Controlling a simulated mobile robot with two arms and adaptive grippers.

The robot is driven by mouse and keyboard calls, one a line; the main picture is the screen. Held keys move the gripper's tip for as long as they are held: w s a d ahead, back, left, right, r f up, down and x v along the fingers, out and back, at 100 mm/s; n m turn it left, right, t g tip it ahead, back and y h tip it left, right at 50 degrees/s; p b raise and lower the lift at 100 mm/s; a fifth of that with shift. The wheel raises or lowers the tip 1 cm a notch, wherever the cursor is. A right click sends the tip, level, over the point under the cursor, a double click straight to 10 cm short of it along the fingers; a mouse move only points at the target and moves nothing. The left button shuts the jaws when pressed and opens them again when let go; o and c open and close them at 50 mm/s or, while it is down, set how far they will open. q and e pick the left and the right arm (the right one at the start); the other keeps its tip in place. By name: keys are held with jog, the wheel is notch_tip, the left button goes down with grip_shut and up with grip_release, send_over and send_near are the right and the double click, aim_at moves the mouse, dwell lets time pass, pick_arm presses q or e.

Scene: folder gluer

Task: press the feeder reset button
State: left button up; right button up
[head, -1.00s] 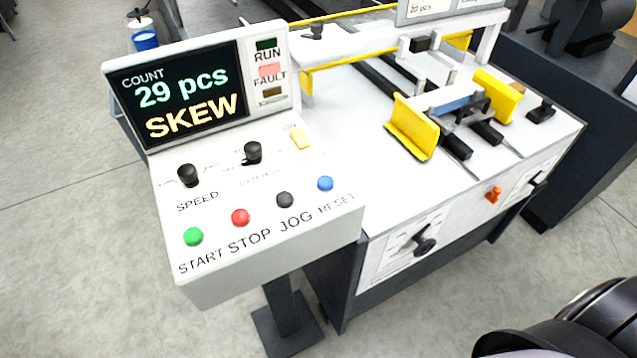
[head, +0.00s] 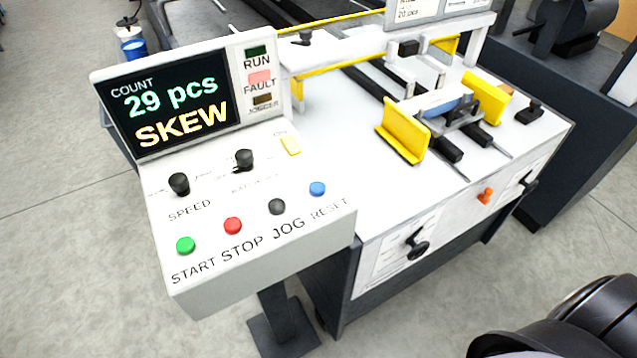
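The blue reset button (head: 317,188) sits at the right end of the button row on the white control panel (head: 262,262), above the printed word RESET. To its left are the black JOG button (head: 277,206), the red STOP button (head: 232,225) and the green START button (head: 185,244). The display (head: 168,108) reads COUNT 29 pcs and SKEW. The FAULT lamp (head: 259,77) looks pale red. Neither gripper shows in the head view. A dark rounded part of my own body is at the bottom right corner.
The feeder table (head: 350,125) stands right of the panel, with yellow side guides (head: 403,130) and a crank (head: 417,245) on its front. The panel stands on a dark post (head: 275,310). Another dark machine (head: 585,130) is at the right. Grey floor is clear at left and in front.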

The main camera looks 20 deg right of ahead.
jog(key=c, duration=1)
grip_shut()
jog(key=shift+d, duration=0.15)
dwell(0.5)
